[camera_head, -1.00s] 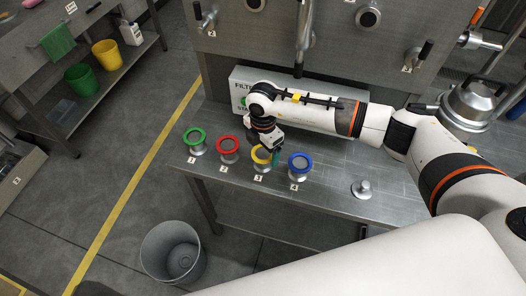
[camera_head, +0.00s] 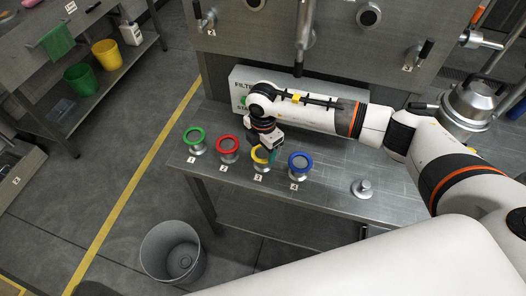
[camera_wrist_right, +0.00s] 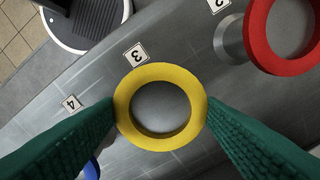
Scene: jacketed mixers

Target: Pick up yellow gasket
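The yellow gasket (camera_head: 260,155) is a ring on top of a round metal holder by label 3 on the steel bench. In the right wrist view the yellow gasket (camera_wrist_right: 124,110) lies between the two green fingers, one at each side against its outer edge. My right gripper (camera_wrist_right: 161,108) is shut on it, with grey metal visible through the ring. In the head view the right gripper (camera_head: 268,151) hangs over the holder and partly hides the gasket. My left gripper is not in view.
A red ring (camera_head: 227,142) and a green ring (camera_head: 194,134) sit on holders to the left, a blue ring (camera_head: 307,161) close on the right. A filter station box (camera_head: 240,78) stands behind. A grey bin (camera_head: 150,250) is on the floor in front.

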